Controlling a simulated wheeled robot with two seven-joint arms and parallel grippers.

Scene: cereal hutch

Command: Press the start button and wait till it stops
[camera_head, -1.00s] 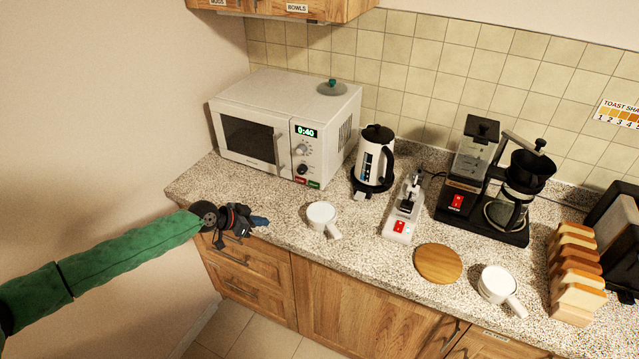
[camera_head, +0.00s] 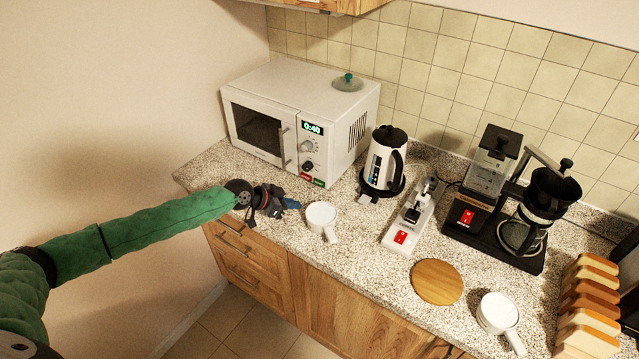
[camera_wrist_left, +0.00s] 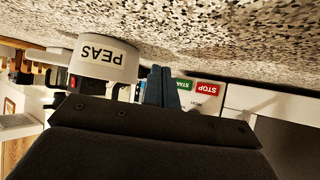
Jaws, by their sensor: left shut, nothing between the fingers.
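The white microwave (camera_head: 345,100) stands at the back left of the counter, door shut. Its display (camera_head: 312,127) reads 0:40. Below its knobs are a red STOP button (camera_head: 305,177) and, to its right, the green START button (camera_head: 319,183). My left gripper (camera_head: 292,204) is shut and empty, in front of the microwave's panel and short of the buttons. In the left wrist view, which is upside down, its blue fingertips (camera_wrist_left: 160,86) appear beside the green START button (camera_wrist_left: 184,84); the red STOP button (camera_wrist_left: 207,88) is farther right. My right gripper is not in view.
A kettle (camera_head: 383,162), a red-switched device (camera_head: 402,237) and a coffee maker (camera_head: 493,225) stand farther right. A round wooden board (camera_head: 437,282) lies in front.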

